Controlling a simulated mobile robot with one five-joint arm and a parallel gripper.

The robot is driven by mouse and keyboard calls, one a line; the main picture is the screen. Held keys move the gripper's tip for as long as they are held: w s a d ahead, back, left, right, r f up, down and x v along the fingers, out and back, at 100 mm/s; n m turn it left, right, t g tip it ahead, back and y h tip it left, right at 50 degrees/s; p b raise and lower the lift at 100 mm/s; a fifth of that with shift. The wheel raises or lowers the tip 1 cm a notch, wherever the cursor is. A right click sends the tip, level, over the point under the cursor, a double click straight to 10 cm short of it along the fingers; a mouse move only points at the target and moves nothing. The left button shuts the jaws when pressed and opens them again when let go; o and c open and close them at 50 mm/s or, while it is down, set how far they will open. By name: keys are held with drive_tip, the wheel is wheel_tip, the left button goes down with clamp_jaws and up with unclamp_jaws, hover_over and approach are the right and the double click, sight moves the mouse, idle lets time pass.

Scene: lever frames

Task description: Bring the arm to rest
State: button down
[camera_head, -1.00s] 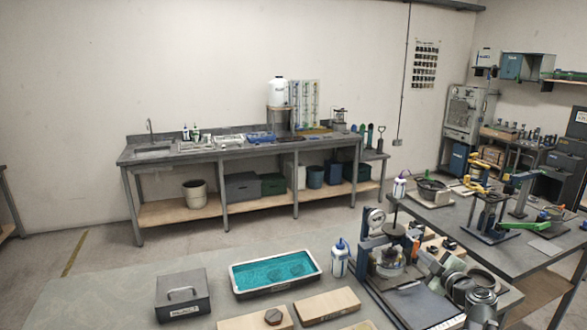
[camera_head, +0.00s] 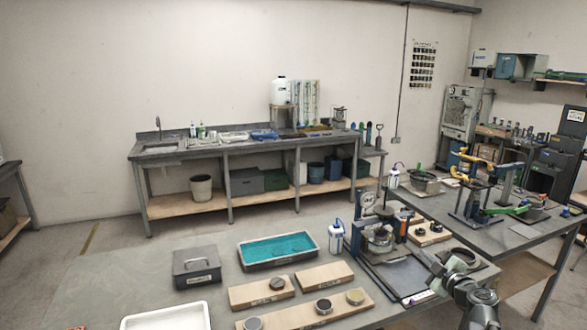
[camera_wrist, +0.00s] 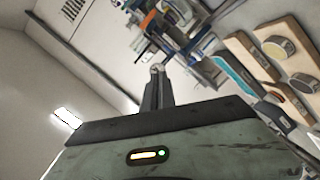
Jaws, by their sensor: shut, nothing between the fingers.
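My gripper (camera_wrist: 157,72) shows in the wrist view as two dark fingers closed together with nothing between them. In the head view my arm reaches in from the lower right, and its end is over the right part of the near table (camera_head: 130,285). The gripper's tips are too small to make out clearly there. The arm is next to the press-like stand with a round dial (camera_head: 368,200), and I cannot tell how far apart they are.
The near table holds a grey metal box (camera_head: 197,268), a teal-filled tray (camera_head: 279,249), a white tray (camera_head: 165,318), a white bottle (camera_head: 336,237) and wooden boards with round pieces (camera_head: 305,312). A bench with a sink (camera_head: 160,150) stands at the back wall. Open floor lies between.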

drive_tip(key=s+a+f+m+g+y+b, duration=0.1)
drive_tip(key=s+a+f+m+g+y, duration=0.15)
drive_tip(key=a+f+g, duration=0.45)
drive_tip(key=s+a+f+m+g+y+b, duration=0.1)
drive_tip(key=s+a+f+m+g, duration=0.15)
drive_tip(key=a+f, duration=0.9)
drive_tip(key=s+a+f+m+g+h+b, duration=0.1)
drive_tip(key=s+a+f+m+g+h, duration=0.1)
drive_tip(key=s, duration=0.4)
drive_tip(key=s+a+f+m+g+h+b, duration=0.1)
drive_tip(key=s+a+f+m+g+h, duration=0.1)
drive_tip(key=s+f+m+g+h, duration=0.2)
drive_tip(key=shift+s+a+m+g, duration=0.35)
drive_tip(key=shift+s+m, duration=0.45)
drive_tip(key=shift+s, duration=0.35)
